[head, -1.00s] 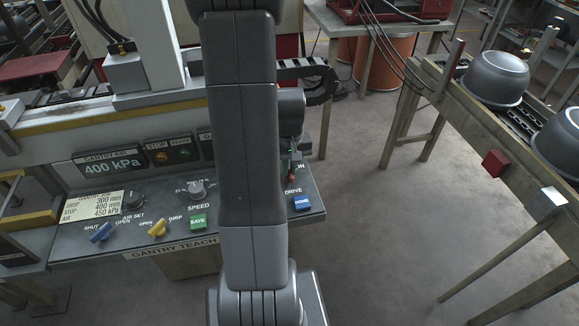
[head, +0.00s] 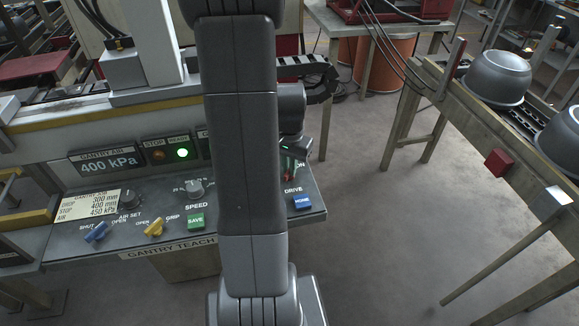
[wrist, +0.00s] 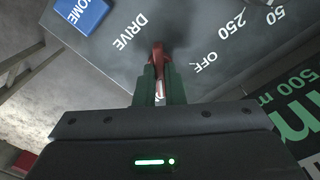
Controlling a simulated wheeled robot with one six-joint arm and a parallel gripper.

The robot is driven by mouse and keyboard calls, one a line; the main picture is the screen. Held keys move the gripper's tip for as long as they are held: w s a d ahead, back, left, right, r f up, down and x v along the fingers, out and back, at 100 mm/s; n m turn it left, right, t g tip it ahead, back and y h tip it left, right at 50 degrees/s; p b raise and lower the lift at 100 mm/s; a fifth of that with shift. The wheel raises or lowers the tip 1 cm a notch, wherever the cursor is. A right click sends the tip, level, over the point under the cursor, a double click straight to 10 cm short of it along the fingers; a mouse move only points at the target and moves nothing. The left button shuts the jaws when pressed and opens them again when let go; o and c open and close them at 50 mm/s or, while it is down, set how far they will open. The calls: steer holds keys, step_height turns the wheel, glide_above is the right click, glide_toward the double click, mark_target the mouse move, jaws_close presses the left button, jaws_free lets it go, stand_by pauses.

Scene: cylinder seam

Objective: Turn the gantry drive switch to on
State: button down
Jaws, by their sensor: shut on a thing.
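The gantry drive switch is a small red lever (wrist: 158,55) on the dark panel, between the DRIVE and OFF labels in the wrist view. It also shows in the head view (head: 288,176), below the ON label and above DRIVE. My gripper (wrist: 159,84) has its green fingers shut on the lever; the fingers cover its lower part. In the head view my arm hides the OFF side of the switch. The READY lamp (head: 182,153) glows green, and the STOP lamp (head: 158,155) beside it is dark.
A blue HOME button (head: 302,202) sits just below the switch, near the panel's right end. The green SAVE button (head: 196,220), SPEED knob (head: 194,188), yellow GRIP switch (head: 154,228) and blue AIR switch (head: 96,232) lie left of my arm. Open floor lies right of the panel.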

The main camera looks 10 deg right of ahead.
steer(key=shift+m, duration=0.6)
steer(key=c, duration=1.5)
jaws_free()
steer(key=shift+r, duration=0.1)
step_height(320, 180, up, 14)
steer(key=shift+f, duration=0.15)
steer(key=shift+f, duration=0.1)
